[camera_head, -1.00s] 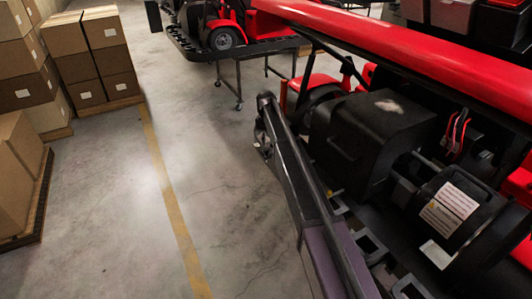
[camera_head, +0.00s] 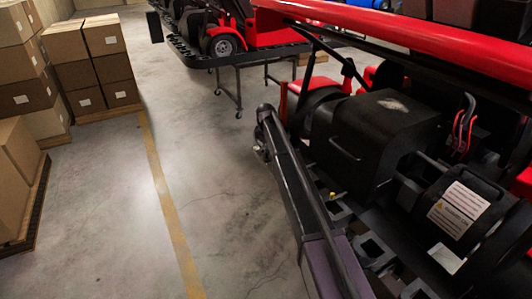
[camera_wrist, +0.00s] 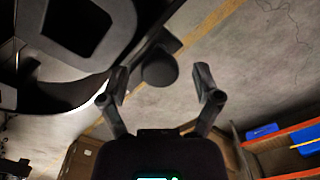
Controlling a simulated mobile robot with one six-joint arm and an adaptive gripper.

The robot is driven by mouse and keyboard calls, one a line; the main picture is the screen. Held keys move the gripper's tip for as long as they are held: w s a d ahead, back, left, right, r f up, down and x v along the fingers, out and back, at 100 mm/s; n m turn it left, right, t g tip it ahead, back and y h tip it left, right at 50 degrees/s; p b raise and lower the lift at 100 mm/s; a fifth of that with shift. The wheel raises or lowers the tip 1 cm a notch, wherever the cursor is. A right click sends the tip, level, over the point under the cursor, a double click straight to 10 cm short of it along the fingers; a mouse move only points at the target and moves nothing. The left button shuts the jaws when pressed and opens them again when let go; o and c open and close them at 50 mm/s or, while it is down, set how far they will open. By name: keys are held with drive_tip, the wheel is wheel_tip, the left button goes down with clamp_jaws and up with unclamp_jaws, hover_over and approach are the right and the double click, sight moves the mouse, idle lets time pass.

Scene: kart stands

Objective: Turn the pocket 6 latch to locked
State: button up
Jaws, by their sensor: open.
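My gripper (camera_wrist: 161,76) is open in the wrist view, with its two fingers spread and nothing held between them. A round black knob-like disc (camera_wrist: 160,67) shows in the gap between the fingertips; I cannot tell how far beyond them it is. A black slotted part (camera_wrist: 85,28) fills the upper left of the wrist view. In the head view the near kart (camera_head: 365,135) stands on the right, with a row of dark slotted pieces (camera_head: 374,250) along its near edge. I cannot make out a pocket number or the pocket 6 latch. My arm hides part of the kart's edge.
A second red kart (camera_head: 222,40) stands on a wheeled stand at the back. Cardboard boxes (camera_head: 88,65) on pallets line the left. The concrete floor (camera_head: 100,210) between is clear, with a yellow line (camera_head: 165,205). The wrist view shows an orange-edged shelf (camera_wrist: 285,137).

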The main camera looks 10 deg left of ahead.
clamp_jaws()
drive_tip(key=shift+m, duration=0.4)
drive_tip(key=m, duration=0.7)
drive_tip(key=shift+m, duration=0.4)
drive_tip(key=m, duration=0.4)
drive_tip(key=shift+s+m, duration=0.1)
drive_tip(key=shift+m, duration=0.2)
drive_tip(key=m, duration=0.4)
drive_tip(key=shift+m, duration=0.4)
